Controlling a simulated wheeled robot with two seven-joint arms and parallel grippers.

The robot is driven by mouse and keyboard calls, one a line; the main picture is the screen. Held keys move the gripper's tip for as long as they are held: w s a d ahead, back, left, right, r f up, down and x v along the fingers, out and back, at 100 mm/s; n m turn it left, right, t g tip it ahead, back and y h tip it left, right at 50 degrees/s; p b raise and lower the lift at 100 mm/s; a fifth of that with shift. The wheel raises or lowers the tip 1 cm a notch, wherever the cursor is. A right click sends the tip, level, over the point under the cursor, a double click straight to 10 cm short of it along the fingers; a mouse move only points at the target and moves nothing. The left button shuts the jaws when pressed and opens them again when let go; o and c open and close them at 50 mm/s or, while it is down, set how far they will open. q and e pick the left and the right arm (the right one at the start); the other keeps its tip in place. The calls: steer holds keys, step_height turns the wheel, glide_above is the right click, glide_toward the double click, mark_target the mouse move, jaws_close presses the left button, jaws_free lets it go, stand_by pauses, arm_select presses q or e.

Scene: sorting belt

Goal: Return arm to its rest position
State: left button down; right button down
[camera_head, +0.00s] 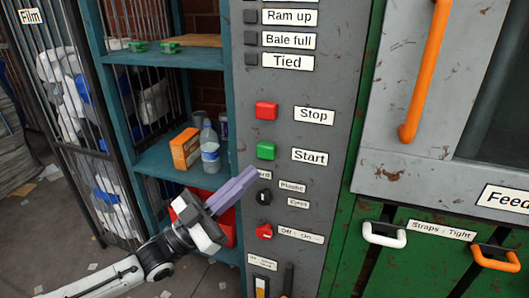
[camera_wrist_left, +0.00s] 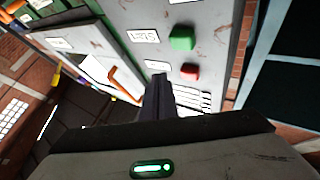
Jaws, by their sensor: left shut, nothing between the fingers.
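My left gripper (camera_head: 248,178) comes in from the lower left in the head view. Its purple-grey fingers are shut together with nothing between them. The tips are in front of the grey control panel (camera_head: 338,120), a little below and left of the green Start button (camera_head: 266,150). I cannot tell whether they touch the panel. In the left wrist view the shut fingers (camera_wrist_left: 159,85) point toward the panel, with the green button (camera_wrist_left: 182,38) and the red button (camera_wrist_left: 190,71) beyond them. My right gripper is not in view.
A red Stop button (camera_head: 266,111), a black knob (camera_head: 264,198) and a red switch (camera_head: 264,232) are on the panel. A teal shelf (camera_head: 160,158) left of it holds a bottle (camera_head: 210,150) and an orange box (camera_head: 185,148). An orange handle (camera_head: 425,75) stands out at right.

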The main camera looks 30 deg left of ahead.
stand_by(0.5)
arm_select(q)
steer(key=s+d+f+n+g+y, duration=0.2)
steer(key=d+f+g+y, duration=0.1)
steer(key=f, duration=0.8)
steer(key=s+d+f+n+g+y, duration=0.2)
steer(key=d+f+g, duration=0.1)
steer(key=f, duration=0.8)
steer(key=s+d+f+g+y, duration=0.1)
steer(key=s+d+f+g, duration=0.2)
steer(key=s+f, duration=0.4)
steer(key=s+d+f+n+g+y, duration=0.1)
steer(key=s+d+f+g, duration=0.3)
steer(key=s+f, duration=0.3)
step_height(320, 180, down, 2)
steer(key=shift+d+f, duration=0.25)
steer(key=shift+d, duration=0.3)
stand_by(1.0)
